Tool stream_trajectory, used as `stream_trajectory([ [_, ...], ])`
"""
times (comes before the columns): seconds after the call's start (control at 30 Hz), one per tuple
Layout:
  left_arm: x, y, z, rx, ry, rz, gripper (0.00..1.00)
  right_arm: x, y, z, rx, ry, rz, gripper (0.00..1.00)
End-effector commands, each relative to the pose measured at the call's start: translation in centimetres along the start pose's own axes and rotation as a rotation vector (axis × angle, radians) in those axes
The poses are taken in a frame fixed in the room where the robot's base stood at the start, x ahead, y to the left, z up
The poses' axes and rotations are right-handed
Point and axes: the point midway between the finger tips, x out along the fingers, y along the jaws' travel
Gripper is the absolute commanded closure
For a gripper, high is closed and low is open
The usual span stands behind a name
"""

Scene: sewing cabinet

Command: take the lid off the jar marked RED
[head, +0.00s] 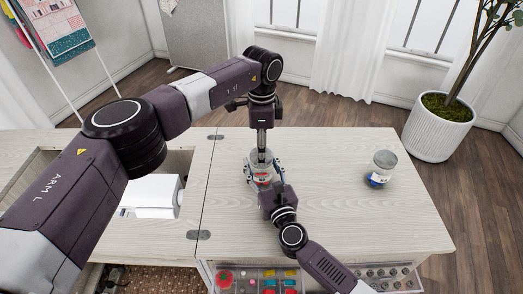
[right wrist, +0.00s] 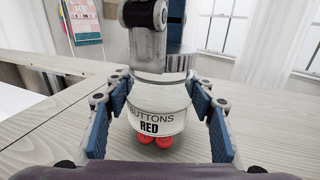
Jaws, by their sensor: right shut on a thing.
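The jar marked RED (head: 263,180) stands on the pale wood cabinet top (head: 330,200). In the right wrist view its white label (right wrist: 150,122) reads BUTTONS RED, and red buttons show below it. My right gripper (right wrist: 160,122) is shut around the jar body, a blue pad on each side. My left gripper (head: 261,153) points straight down over the jar's top. Its grey end in the right wrist view (right wrist: 147,45) covers much of the lid area, so the lid and the left finger opening are not clear.
A second jar (head: 383,168) with a blue patch stands to the right on the top. At left is an opening with a white machine (head: 155,198). Open drawers of sewing items (head: 255,278) jut out at the front. The right part of the top is mostly clear.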

Motion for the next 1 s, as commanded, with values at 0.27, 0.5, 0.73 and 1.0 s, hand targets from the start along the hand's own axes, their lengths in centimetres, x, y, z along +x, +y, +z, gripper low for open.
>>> stream_trajectory([
  [0.27, -1.0, 0.0, 0.0, 0.0, 0.0, 0.0, 0.83, 0.0, 0.0, 0.0, 0.0, 0.0, 0.0, 1.0],
  [0.5, -1.8, 0.0, 0.0, 0.0, 0.001, -0.001, 0.83, 0.0, 0.0, 0.0, 0.0, 0.0, 0.0, 1.0],
  [0.73, -2.0, 0.0, 0.0, 0.0, 0.001, 0.0, 0.83, 0.0, 0.0, 0.0, 0.0, 0.0, 0.0, 1.0],
  [1.0, -2.7, 0.0, 0.0, 0.0, 0.001, -0.001, 0.83, 0.0, 0.0, 0.0, 0.0, 0.0, 0.0, 1.0],
])
